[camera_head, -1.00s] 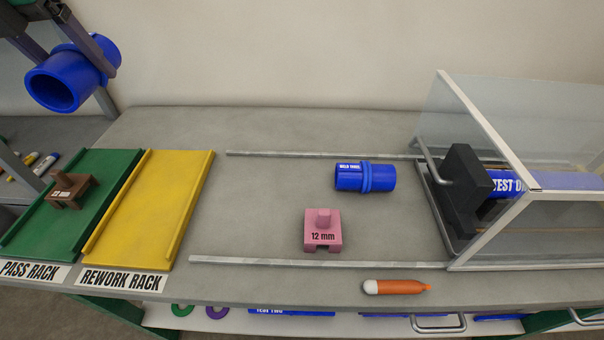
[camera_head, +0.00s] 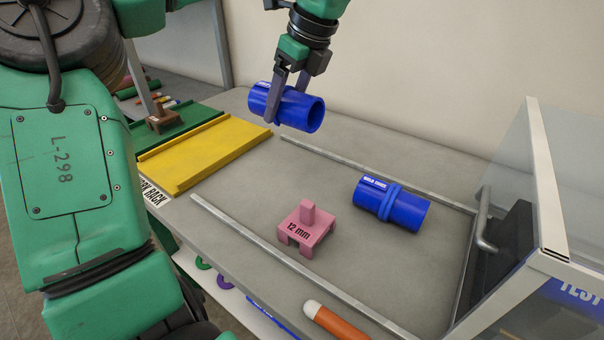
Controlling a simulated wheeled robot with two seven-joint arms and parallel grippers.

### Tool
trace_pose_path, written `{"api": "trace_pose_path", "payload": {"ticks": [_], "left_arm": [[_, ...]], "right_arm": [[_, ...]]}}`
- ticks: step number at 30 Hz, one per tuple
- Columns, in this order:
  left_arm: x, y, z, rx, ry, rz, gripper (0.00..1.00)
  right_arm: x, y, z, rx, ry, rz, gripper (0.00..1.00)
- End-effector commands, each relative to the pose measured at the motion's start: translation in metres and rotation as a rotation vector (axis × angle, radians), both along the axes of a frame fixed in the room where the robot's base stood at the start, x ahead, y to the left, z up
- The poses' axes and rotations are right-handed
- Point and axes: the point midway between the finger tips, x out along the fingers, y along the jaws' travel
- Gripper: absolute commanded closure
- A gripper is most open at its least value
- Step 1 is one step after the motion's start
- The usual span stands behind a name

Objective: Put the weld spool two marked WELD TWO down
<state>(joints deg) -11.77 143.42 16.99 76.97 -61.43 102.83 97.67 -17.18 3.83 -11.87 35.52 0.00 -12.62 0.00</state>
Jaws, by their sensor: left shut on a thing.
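A blue weld spool (camera_head: 303,110) hangs in my left gripper (camera_head: 274,103). The gripper is shut around its middle, and the spool is tilted in the air above the bench, beyond the yellow rack. Another blue spool (camera_head: 408,210), with a white label that seems to read WELD THREE, lies on the bench between the metal rails. The yellow rework rack (camera_head: 196,160) and the green pass rack (camera_head: 186,121) are at the left, partly hidden by my arm. My right gripper is not in view.
A pink 12 mm block (camera_head: 305,232) stands near the front rail (camera_head: 278,258). An orange marker (camera_head: 338,322) lies at the front edge. A clear-walled chamber (camera_head: 541,180) stands at the right. A brown block (camera_head: 165,121) sits on the green rack. The yellow rack is empty.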

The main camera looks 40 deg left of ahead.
Motion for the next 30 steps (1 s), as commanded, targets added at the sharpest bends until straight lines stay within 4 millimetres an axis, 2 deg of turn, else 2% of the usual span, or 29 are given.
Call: {"api": "trace_pose_path", "payload": {"ticks": [1,6,9,14,18,29,30], "left_arm": [[-0.001,-0.001,-0.02,-0.005,0.004,-0.006,0.86],[0.0,-0.001,-0.075,-0.004,0.003,-0.005,0.86],[0.0,-0.001,-0.098,-0.004,0.001,-0.005,0.86],[0.0,-0.001,-0.12,-0.003,0.0,-0.003,0.86],[0.0,-0.001,-0.146,-0.003,0.002,-0.005,0.86],[0.001,-0.001,-0.154,-0.002,-0.003,-0.003,0.86],[0.001,-0.001,-0.154,-0.002,-0.003,-0.003,0.19]], "right_arm": [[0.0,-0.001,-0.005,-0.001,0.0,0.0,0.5],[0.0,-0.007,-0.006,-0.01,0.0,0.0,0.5],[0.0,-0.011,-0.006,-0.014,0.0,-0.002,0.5],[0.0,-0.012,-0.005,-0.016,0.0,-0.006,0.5],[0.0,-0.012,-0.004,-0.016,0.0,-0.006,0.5],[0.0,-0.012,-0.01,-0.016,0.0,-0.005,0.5],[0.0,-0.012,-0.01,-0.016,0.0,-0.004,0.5]]}}
